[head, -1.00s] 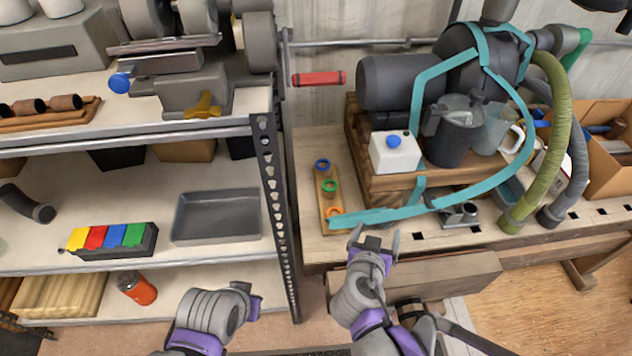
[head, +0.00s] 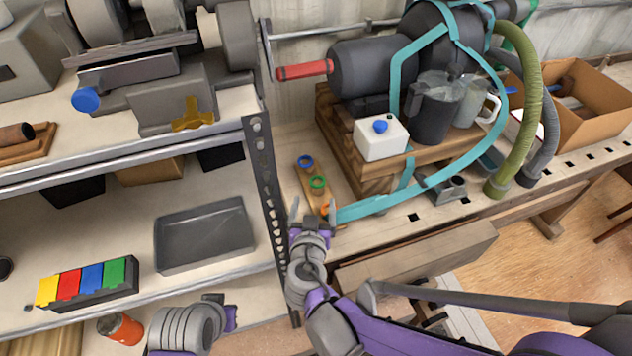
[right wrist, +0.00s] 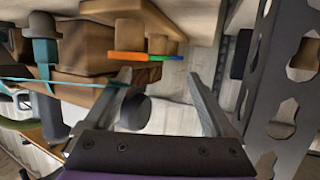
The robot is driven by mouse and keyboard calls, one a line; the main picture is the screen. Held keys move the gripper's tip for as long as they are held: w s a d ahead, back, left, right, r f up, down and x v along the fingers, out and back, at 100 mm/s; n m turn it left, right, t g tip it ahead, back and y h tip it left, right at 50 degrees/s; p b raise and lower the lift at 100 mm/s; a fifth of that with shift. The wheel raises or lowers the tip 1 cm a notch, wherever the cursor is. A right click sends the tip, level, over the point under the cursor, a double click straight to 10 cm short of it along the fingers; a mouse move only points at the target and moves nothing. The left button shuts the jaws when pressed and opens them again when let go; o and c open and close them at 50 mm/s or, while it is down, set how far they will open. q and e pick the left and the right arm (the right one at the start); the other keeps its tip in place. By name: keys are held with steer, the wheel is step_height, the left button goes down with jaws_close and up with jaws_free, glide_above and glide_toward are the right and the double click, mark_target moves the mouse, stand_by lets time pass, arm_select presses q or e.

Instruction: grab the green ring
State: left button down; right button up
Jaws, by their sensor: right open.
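The green ring (head: 318,183) sits on a narrow wooden board (head: 302,174) at the left end of the workbench. A blue ring (head: 306,162) is behind it and an orange ring (head: 325,210) in front. In the right wrist view the green ring (right wrist: 157,58) shows edge-on as a thin strip between the orange ring and the blue ring. My right gripper (head: 313,210) is open and empty, its fingers just in front of the board, close to the orange ring. In the right wrist view the rings lie beyond its fingertips (right wrist: 161,80). Part of my left arm shows, but no left fingers.
A metal shelf post (head: 266,185) stands close left of my right gripper. A teal strap (head: 372,205) runs along the bench edge to its right. A white box (head: 380,140) with a blue knob is behind. A grey tray (head: 205,235) lies on the shelf.

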mark_target(317, 182)
steer(key=x, duration=0.7)
steer(key=shift+w+d+b, duration=0.15)
steer(key=shift+w+b, duration=0.25)
steer(key=shift+s+r, duration=0.1)
steer(key=shift+c, duration=0.2)
